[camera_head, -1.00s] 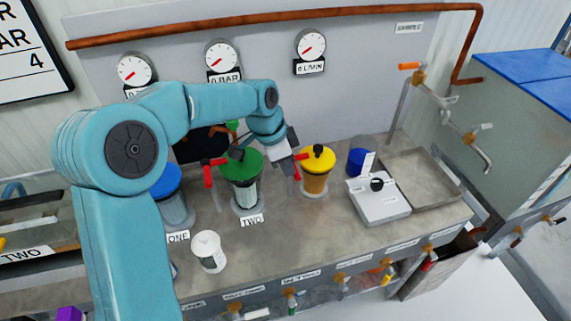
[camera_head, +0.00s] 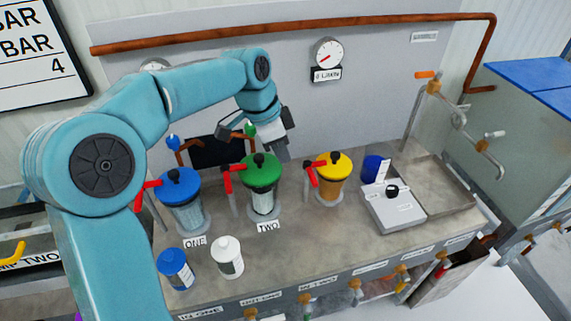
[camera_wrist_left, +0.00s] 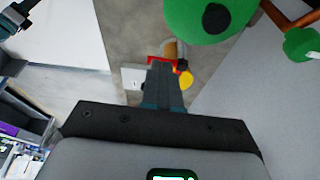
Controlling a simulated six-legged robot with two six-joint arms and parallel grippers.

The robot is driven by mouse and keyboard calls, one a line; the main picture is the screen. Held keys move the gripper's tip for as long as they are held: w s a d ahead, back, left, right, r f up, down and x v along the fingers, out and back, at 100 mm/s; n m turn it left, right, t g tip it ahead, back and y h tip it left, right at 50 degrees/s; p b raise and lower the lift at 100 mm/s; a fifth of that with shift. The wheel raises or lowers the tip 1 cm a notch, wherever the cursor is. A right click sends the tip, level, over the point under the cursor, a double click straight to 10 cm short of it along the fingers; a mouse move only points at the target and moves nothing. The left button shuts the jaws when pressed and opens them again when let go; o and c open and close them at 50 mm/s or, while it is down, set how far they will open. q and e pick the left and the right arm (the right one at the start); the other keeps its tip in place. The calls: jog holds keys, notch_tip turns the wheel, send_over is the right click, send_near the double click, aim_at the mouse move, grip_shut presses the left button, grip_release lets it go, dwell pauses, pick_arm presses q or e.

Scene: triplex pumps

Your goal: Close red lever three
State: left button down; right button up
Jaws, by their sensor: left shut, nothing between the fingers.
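The yellow-lidded pump (camera_head: 334,167) stands right of the green-lidded pump two (camera_head: 262,170). Red lever three (camera_head: 312,177) is at the yellow pump's left side, with its red handle hanging downward. My left gripper (camera_head: 283,153) is shut and empty, above and behind the bench between the green and yellow lids, apart from the lever. In the left wrist view my gripper fingers (camera_wrist_left: 160,78) point toward the bench and partly cover a small red part. A yellow part (camera_wrist_left: 186,78) shows beside the fingertips, and the green lid (camera_wrist_left: 210,15) is at the top. My right gripper is not visible.
The blue-lidded pump one (camera_head: 181,187) has its own red lever, as does pump two. A blue jar (camera_head: 175,268) and a white jar (camera_head: 228,258) stand in front. A white scale (camera_head: 395,209) and a blue cup (camera_head: 372,169) are right of the yellow pump. A gauge (camera_head: 328,53) is on the back panel.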

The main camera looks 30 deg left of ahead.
pick_arm(q)
jog(key=w+d+f+t+h+b, duration=0.1)
jog(key=w+d+f+b, duration=0.2)
jog(key=f, duration=0.5)
jog(key=shift+w+f+b, duration=0.25)
jog(key=shift+f+b, duration=0.1)
jog(key=shift+b, duration=0.35)
jog(key=shift+w+d+r+t, duration=0.15)
jog(key=shift+w+d+t, duration=0.15)
jog(key=shift+d, duration=0.1)
jog(key=shift+r, duration=0.1)
